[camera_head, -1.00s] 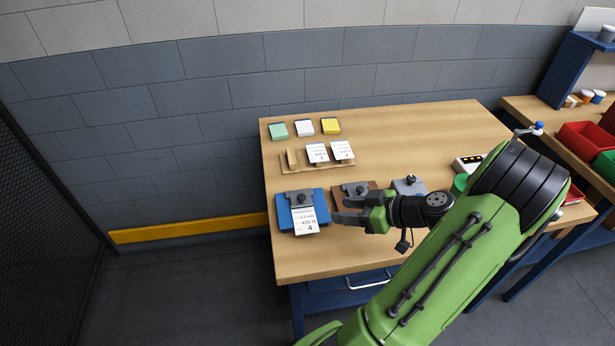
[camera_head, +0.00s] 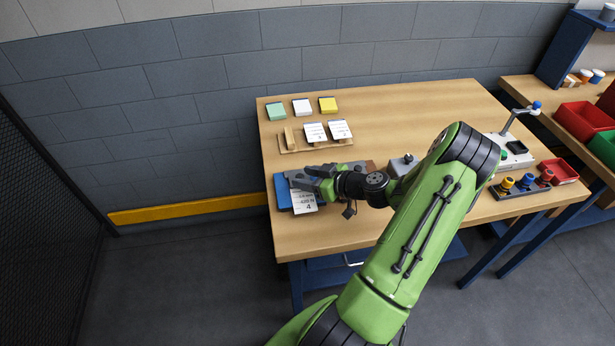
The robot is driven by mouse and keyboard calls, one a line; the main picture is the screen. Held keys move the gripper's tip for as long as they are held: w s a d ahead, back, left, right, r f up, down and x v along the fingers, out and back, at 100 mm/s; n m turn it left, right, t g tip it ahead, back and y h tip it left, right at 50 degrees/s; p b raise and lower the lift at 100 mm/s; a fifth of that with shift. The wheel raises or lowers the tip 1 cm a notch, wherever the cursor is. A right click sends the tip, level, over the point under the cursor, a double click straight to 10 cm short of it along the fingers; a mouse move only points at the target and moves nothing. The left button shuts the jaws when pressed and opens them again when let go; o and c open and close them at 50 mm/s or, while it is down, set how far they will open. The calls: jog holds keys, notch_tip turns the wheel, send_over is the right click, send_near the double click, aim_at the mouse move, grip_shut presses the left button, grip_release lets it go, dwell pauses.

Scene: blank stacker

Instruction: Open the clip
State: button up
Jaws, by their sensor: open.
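A blue clipboard (camera_head: 283,194) lies near the table's left edge. A white printed card (camera_head: 305,203) marked 4 lies on it and reaches past its front edge. My gripper (camera_head: 300,180) comes in from the right, over the back part of the blue board, where the dark clip is. Its fingers are open. They hide the clip, so I cannot tell whether they touch it or whether it is raised. A brown board (camera_head: 369,165) lies just behind my gripper, mostly hidden. A grey block with a dark knob (camera_head: 403,164) stands to its right.
A wooden rack (camera_head: 287,150) with two white cards stands behind the boards. Green, white and yellow pads (camera_head: 328,104) lie at the back. A stand of coloured knobs (camera_head: 526,185) and a red tray (camera_head: 558,172) are at the right. The table's middle back is clear.

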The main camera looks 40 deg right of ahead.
grip_shut()
